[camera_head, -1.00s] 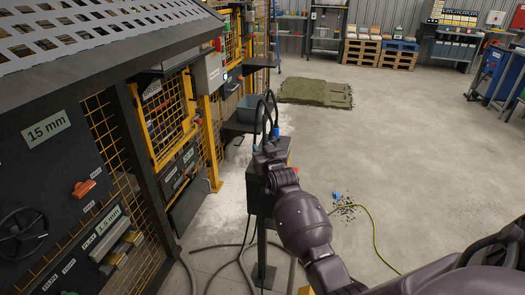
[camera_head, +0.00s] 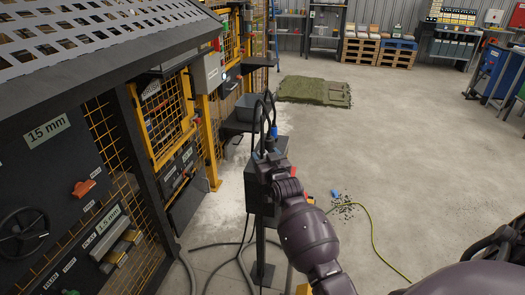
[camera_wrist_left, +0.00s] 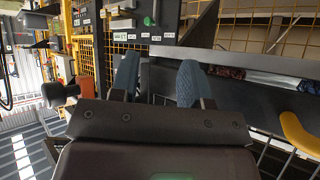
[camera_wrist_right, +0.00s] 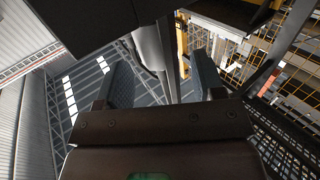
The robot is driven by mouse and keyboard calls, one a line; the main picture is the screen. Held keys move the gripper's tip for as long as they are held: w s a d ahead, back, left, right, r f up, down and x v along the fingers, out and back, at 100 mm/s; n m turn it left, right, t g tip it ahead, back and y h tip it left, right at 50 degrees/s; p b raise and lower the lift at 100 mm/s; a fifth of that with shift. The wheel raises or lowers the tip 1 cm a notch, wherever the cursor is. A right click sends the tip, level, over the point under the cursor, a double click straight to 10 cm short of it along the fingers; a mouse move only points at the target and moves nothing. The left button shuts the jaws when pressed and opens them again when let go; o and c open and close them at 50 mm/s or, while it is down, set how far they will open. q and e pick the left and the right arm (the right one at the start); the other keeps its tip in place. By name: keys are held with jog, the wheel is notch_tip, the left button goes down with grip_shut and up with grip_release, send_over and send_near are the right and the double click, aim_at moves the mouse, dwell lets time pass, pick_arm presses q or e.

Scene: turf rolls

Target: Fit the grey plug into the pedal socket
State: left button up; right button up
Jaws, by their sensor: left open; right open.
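A dark box on a post (camera_head: 262,200) stands in the middle of the head view, with black cables looping above it. A blue connector (camera_head: 274,132) shows at the end of a cable there. My right gripper (camera_head: 268,156) is at the top of this box and hides part of it. In the right wrist view its fingers (camera_wrist_right: 162,82) are apart. A pale grey piece (camera_wrist_right: 150,45) shows beyond them; I cannot tell whether it is the plug. I cannot identify the grey plug or the pedal socket. My left gripper (camera_wrist_left: 157,80) is open and empty, before a dark panel.
A fenced machine with yellow frames (camera_head: 205,140) fills the left. A blue piece (camera_head: 335,193) and dark bits lie on the floor beside a yellow-green cable (camera_head: 373,235). Grey hoses lie near the post's foot. A green turf stack (camera_head: 314,90) lies farther back.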

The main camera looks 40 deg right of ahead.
jog(key=s+a+f+n+g+y, duration=0.1)
jog(key=s+a+f, duration=0.4)
jog(key=s, duration=0.7)
jog(key=s+a+f+n+g+y, duration=0.1)
jog(key=s+a+f+g+y, duration=0.1)
jog(key=s+f, duration=0.5)
jog(key=s+a+f+n+g+y, duration=0.1)
jog(key=s+a+f, duration=0.5)
jog(key=s, duration=1)
jog(key=shift+s+a+n+g+y+p, duration=0.4)
jog(key=shift+a+n+g, duration=0.2)
jog(key=shift+a+g, duration=0.45)
jog(key=shift+d+f, duration=0.1)
jog(key=shift+d, duration=0.1)
